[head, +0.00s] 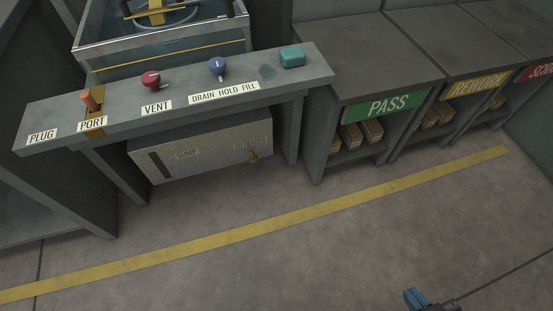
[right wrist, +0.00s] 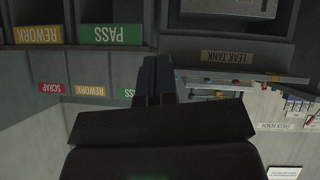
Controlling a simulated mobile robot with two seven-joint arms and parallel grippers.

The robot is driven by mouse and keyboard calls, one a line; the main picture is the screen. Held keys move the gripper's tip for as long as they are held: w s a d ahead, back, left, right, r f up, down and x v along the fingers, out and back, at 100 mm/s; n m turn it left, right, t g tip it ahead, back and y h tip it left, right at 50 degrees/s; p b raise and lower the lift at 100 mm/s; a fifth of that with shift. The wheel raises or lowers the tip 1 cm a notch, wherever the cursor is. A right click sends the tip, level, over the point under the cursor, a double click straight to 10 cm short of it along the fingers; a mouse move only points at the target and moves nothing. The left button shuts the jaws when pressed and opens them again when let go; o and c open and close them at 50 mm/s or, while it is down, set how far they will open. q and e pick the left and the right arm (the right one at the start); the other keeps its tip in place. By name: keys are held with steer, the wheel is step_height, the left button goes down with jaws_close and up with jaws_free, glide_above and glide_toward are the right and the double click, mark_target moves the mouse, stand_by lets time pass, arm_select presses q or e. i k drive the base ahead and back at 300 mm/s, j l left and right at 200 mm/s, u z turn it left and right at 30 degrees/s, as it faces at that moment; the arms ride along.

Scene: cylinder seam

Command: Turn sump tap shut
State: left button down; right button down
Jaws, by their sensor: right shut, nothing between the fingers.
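The grey sump box (head: 205,165), labelled SUMP, hangs under the grey control shelf (head: 200,103) in the head view. The small brass tap (head: 253,157) is on the right of its front face, below a small label that I cannot read clearly. The tap's handle is too small to tell its exact angle. My right gripper (head: 415,297) shows at the bottom edge of the head view, over the floor and well apart from the tap. In the right wrist view its fingers (right wrist: 153,80) are together with nothing between them. My left gripper is not in view.
The shelf carries an orange plug (head: 88,101), a red knob (head: 151,80), a blue knob (head: 217,68) and a teal button (head: 292,57). The PASS bench (head: 385,65) stands to the right. Open floor with a yellow line (head: 285,222) lies in front.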

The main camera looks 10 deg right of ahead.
mark_target(253, 158)
steer(key=i+j+u, duration=0.1)
steer(key=i+u, duration=0.3)
steer(key=i, duration=0.2)
steer(key=i+l+u, duration=0.1)
steer(key=i+u, duration=0.3)
steer(key=i, duration=0.25)
